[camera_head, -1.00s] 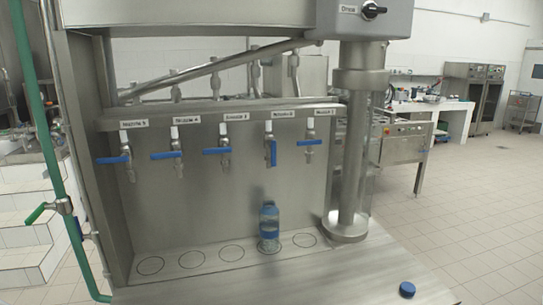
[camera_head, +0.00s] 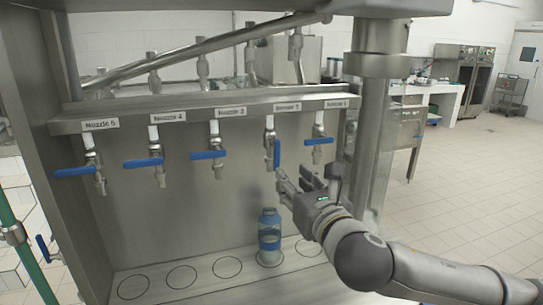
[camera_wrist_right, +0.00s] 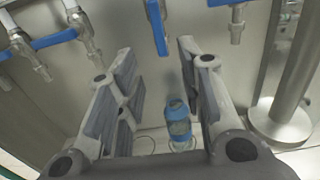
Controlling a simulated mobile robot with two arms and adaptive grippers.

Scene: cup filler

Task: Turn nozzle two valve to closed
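The nozzle two valve has a blue handle (camera_head: 277,155) that hangs straight down, beneath the second label from the right. The same handle shows at the top middle of the right wrist view (camera_wrist_right: 157,27). My right gripper (camera_head: 294,178) is just below and to the right of this handle in the head view. In the right wrist view its fingers (camera_wrist_right: 155,62) are spread with nothing between them, and the handle appears beyond and above the gap. A blue-tinted bottle (camera_head: 270,235) stands upright below nozzle two. My left gripper is not in view.
The other nozzles' blue handles (camera_head: 208,155) lie roughly sideways on either side. Nozzle one's handle (camera_head: 319,141) is close above my right gripper. A thick steel column (camera_head: 376,110) stands to the right. The steel base with circles (camera_head: 205,281) is otherwise empty.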

